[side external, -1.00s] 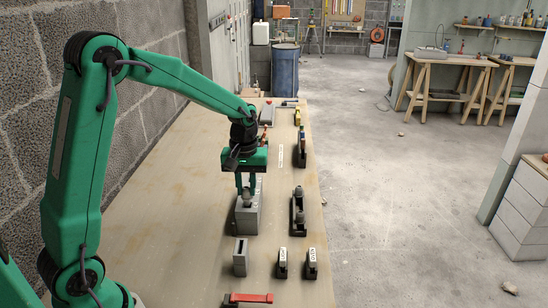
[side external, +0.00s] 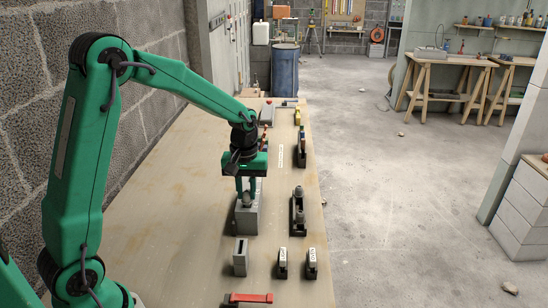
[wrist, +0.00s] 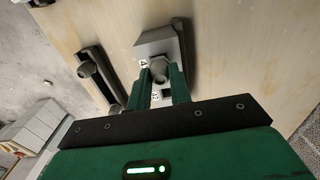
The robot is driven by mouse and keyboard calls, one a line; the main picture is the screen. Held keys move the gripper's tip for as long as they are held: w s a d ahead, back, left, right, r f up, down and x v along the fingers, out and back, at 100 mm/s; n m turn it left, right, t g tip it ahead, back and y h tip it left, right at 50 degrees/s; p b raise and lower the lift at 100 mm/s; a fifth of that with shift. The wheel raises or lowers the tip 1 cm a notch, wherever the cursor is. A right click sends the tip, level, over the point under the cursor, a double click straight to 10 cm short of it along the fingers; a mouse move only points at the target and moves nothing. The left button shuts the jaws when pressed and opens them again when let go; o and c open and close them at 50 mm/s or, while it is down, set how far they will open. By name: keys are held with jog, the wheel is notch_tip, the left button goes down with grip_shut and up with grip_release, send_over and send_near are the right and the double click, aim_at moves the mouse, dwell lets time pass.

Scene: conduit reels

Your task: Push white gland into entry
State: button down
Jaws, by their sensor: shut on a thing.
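My gripper (side external: 248,190) is over a grey box (side external: 247,220) on the bench. In the wrist view its two green fingers (wrist: 161,80) are shut on a rounded gland (wrist: 159,68), which looks grey rather than white. The gland also shows in the side view (side external: 246,199), at the top of the box. The box shows in the wrist view (wrist: 160,44) too, with small number labels on its face and a dark square opening beside one label. The fingers hide part of the box, and I cannot tell how deep the gland sits in its entry.
A dark rail (side external: 298,220) with grey knobs stands right of the box. Two small labelled blocks (side external: 283,262) (side external: 310,262), a slotted grey block (side external: 240,258) and a red-handled piece (side external: 250,298) lie nearer the camera. The bench left of the box is clear.

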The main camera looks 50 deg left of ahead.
jog(key=shift+f, duration=0.6)
dwell(0.6)
jog(key=c, duration=0.9)
grip_release()
jog(key=shift+c, duration=0.2)
jog(key=shift+r, duration=0.2)
jog(key=shift+r, duration=3.35)
jog(key=shift+s+d+r, duration=0.25)
jog(key=shift+s+r, duration=0.15)
jog(key=shift+r, duration=0.1)
jog(key=s+d+r+m+t, duration=0.2)
jog(key=s+d+r+m, duration=0.1)
jog(key=s, duration=0.6)
jog(key=s+d+r+m+t, duration=0.3)
jog(key=s+m, duration=0.3)
jog(key=s, duration=0.4)
jog(key=shift+s+d+r+t, duration=0.15)
jog(key=shift+d+r+t, duration=0.15)
jog(key=shift+r, duration=0.3)
